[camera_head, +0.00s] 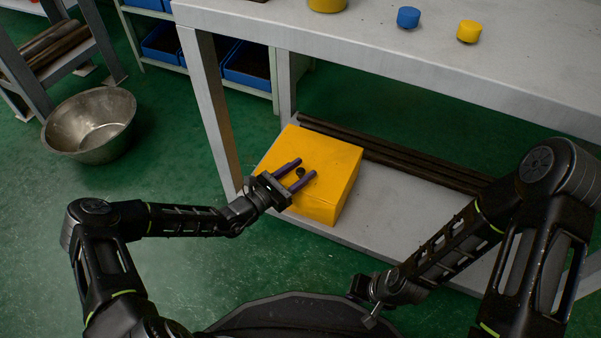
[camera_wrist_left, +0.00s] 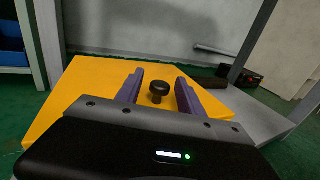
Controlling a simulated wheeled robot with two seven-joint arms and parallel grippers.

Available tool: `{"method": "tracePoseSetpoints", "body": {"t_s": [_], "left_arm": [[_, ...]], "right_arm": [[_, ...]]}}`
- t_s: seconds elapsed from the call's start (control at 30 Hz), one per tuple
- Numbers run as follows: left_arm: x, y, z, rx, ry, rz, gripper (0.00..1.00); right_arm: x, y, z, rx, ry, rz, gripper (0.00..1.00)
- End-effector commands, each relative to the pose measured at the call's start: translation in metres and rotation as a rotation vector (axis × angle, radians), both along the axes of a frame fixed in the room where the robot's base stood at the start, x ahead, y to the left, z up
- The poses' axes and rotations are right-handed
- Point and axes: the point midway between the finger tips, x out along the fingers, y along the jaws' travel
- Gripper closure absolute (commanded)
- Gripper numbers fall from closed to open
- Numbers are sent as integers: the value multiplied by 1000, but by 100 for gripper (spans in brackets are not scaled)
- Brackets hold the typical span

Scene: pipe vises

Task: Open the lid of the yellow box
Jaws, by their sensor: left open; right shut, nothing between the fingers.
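The yellow box (camera_head: 337,172) sits on the lower shelf of the grey workbench, and its lid looks closed. A small dark round knob (camera_head: 300,172) stands on top of the lid. My left gripper (camera_head: 304,168) is open over the lid, its two purple fingers on either side of the knob in the head view. In the left wrist view the knob (camera_wrist_left: 158,90) shows between the fingertips, slightly beyond them; I cannot tell whether they touch it. My right gripper (camera_head: 371,318) is low at the front, shut and empty, away from the box.
The bench top (camera_head: 370,45) overhangs behind the box, with a blue cap (camera_head: 408,17) and a yellow cap (camera_head: 469,31) on it. Dark pipes (camera_head: 400,158) lie on the lower shelf behind the box. A metal bowl (camera_head: 90,125) stands on the green floor at left.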

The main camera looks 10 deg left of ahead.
Motion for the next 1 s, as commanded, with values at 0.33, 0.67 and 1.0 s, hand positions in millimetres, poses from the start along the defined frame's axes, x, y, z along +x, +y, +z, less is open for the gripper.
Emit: {"method": "tracePoseSetpoints", "body": {"t_s": [0.33,0.67,1.0], "left_arm": [[0,0,0,0,0,0,70],[0,0,0,0,0,0,97],[0,0,0,0,0,0,100]], "right_arm": [[0,0,1,0,0,0,100],[0,0,0,0,0,0,100],[0,0,0,0,0,0,100]]}}
